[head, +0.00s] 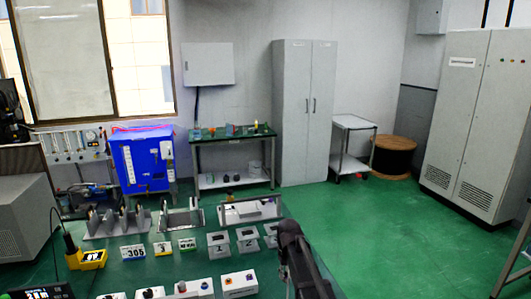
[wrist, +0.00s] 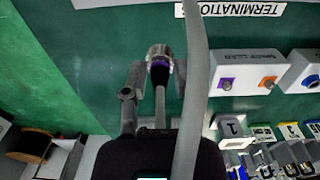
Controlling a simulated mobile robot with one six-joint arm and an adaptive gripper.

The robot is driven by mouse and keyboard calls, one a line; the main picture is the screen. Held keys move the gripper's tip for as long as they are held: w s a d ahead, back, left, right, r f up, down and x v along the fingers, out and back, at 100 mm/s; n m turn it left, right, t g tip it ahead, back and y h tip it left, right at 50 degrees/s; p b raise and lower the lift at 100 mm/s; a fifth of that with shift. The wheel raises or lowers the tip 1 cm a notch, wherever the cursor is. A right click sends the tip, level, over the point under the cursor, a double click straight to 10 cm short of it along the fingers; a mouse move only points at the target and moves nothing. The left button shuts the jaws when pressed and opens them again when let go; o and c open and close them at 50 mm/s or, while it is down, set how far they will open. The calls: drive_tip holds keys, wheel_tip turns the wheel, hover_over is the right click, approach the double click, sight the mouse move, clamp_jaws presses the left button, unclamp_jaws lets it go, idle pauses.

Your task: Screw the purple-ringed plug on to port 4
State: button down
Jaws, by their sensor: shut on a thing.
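The plug (wrist: 159,52) has a silver metal collar, a purple ring and a dark boot. It sits between the fingertips of my gripper (wrist: 156,76) in the wrist view, its metal end pointing away from my gripper, over green surface. My gripper is shut on it. A grey cable (wrist: 195,90) crosses close in front of the wrist camera. In the head view my dark arm end (head: 290,240) is at the bench's right side, and the plug cannot be made out there. I cannot tell which fitting is port 4.
In the wrist view, a white box with purple and orange squares (wrist: 244,72) lies to the right, below the TERMINATION label (wrist: 232,9). A numbered block (wrist: 232,127) stands lower right. In the head view, white boxes (head: 239,284) and grey brackets (head: 118,222) crowd the bench.

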drive_tip(key=shift+s+d, duration=0.1)
drive_tip(key=shift+s+d+f, duration=0.1)
drive_tip(key=shift+s+d, duration=0.2)
drive_tip(key=shift+d, duration=0.4)
drive_tip(key=shift+s+d+f, duration=0.1)
drive_tip(key=shift+s+d, duration=0.25)
drive_tip(key=shift+d, duration=0.4)
drive_tip(key=shift+s+d, duration=0.3)
drive_tip(key=shift+d, duration=0.4)
drive_tip(key=shift+d, duration=0.1)
drive_tip(key=shift+s+d+f+b, duration=0.15)
drive_tip(key=shift+s+d, duration=0.15)
drive_tip(key=shift+d, duration=0.35)
drive_tip(key=shift+s+d+b, duration=0.1)
drive_tip(key=shift+s+d, duration=0.25)
drive_tip(key=shift+d, duration=0.3)
drive_tip(key=shift+s+d+f+b, duration=0.15)
drive_tip(key=shift+s+d, duration=0.15)
drive_tip(key=shift+d, duration=0.35)
drive_tip(key=shift+r, duration=0.1)
drive_tip(key=shift+f, duration=0.2)
drive_tip(key=shift+f+b, duration=2.7)
drive_tip(key=shift+b, duration=0.2)
drive_tip(key=shift+f+b, duration=0.55)
drive_tip(key=shift+c, duration=1.7)
unclamp_jaws()
